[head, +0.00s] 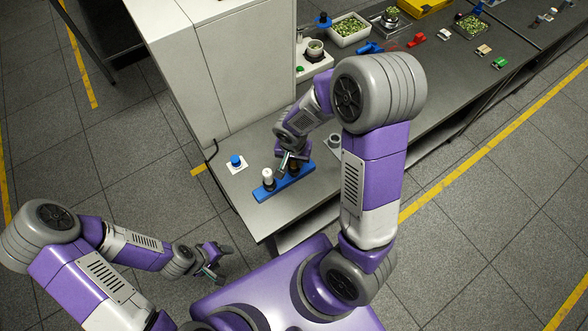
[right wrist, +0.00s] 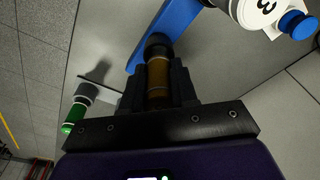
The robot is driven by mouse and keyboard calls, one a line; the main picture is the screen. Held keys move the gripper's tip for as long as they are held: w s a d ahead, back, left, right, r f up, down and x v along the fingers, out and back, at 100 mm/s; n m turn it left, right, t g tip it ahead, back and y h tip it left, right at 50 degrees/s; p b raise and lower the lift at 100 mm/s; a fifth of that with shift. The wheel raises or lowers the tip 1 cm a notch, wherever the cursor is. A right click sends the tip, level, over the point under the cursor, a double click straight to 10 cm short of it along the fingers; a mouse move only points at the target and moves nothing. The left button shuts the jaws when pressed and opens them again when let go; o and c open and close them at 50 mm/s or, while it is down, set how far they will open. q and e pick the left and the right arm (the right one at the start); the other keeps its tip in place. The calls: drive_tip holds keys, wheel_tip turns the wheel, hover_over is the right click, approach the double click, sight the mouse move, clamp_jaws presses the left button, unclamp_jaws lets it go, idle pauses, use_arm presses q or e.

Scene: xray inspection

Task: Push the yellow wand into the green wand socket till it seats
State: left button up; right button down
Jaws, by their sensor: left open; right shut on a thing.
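My right gripper (right wrist: 158,88) is shut on the yellow wand (right wrist: 158,78), which looks amber-brown with a dark end. In the head view the right gripper (head: 291,157) is over the blue rack (head: 288,184). The wand's dark end overlaps the rack in the right wrist view; I cannot tell whether it sits in it. A cylinder with green and white parts (right wrist: 76,112), probably the green wand socket, stands apart from the gripper at the left of that view. A grey-topped cup (head: 334,142) right of the rack may be the same thing. My left gripper (head: 212,262) is open and empty, away from the table.
A white-topped piece (head: 268,175) stands at the rack's left end; its top shows a "3" in the wrist view (right wrist: 262,8). A blue button on a white plate (head: 236,162) lies left of it. A tall white cabinet (head: 225,60) rises behind. Trays (head: 350,28) stand farther back.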

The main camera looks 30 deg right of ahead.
sight(293, 174)
drive_tip(key=c, duration=0.8)
unclamp_jaws()
drive_tip(key=shift+r, duration=0.1)
drive_tip(key=r, duration=0.8)
drive_tip(key=s+a+r, duration=0.1)
drive_tip(key=r, duration=0.2)
drive_tip(key=shift+s+r, duration=0.1)
drive_tip(key=shift+r, duration=0.3)
